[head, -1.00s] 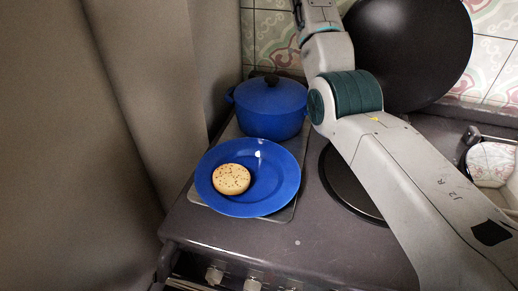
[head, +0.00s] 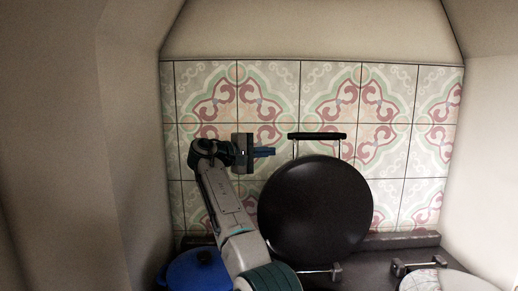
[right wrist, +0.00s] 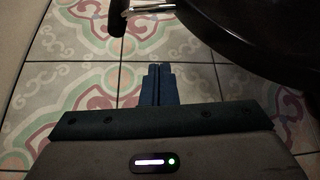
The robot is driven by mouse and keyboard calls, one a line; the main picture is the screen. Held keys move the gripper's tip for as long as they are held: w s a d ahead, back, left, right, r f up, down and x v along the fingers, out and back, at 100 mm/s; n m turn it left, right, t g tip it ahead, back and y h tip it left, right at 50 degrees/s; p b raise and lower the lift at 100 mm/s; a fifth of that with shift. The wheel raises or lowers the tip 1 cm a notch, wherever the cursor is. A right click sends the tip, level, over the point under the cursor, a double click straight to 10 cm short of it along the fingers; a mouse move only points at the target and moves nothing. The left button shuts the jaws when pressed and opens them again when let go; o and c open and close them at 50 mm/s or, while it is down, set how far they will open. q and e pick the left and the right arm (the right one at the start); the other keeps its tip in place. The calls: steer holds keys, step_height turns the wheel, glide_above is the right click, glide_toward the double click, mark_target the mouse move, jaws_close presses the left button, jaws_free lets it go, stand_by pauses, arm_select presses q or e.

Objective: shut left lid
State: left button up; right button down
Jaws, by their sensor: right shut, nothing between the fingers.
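The left lid (head: 315,215) is a large round black disc that stands raised in front of the tiled wall in the head view. Its bar handle (head: 317,135) is at the top edge. My right gripper (head: 264,152) is shut and empty, just left of the handle and a little lower, apart from it. In the right wrist view the shut fingers (right wrist: 157,85) point at the tiles, with the lid's dark underside or rim (right wrist: 240,35) at upper right and part of the handle (right wrist: 120,15) at the top. The left gripper is not in view.
A blue pot (head: 196,270) stands at the lower left, partly behind my right arm. A round patterned cover (head: 445,281) with a metal hinge or handle lies at the lower right. The tiled wall (head: 420,150) is close behind the lid.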

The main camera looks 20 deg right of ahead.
steer(key=s+d+p, duration=0.1)
steer(key=d+p, duration=0.1)
steer(key=d, duration=0.1)
steer(key=s+d+p, duration=0.1)
steer(key=d, duration=0.1)
steer(key=shift+s+r, duration=0.15)
steer(key=shift+s, duration=0.15)
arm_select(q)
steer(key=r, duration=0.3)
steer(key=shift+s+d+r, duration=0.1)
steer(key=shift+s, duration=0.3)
arm_select(e)
steer(key=shift+a, duration=0.1)
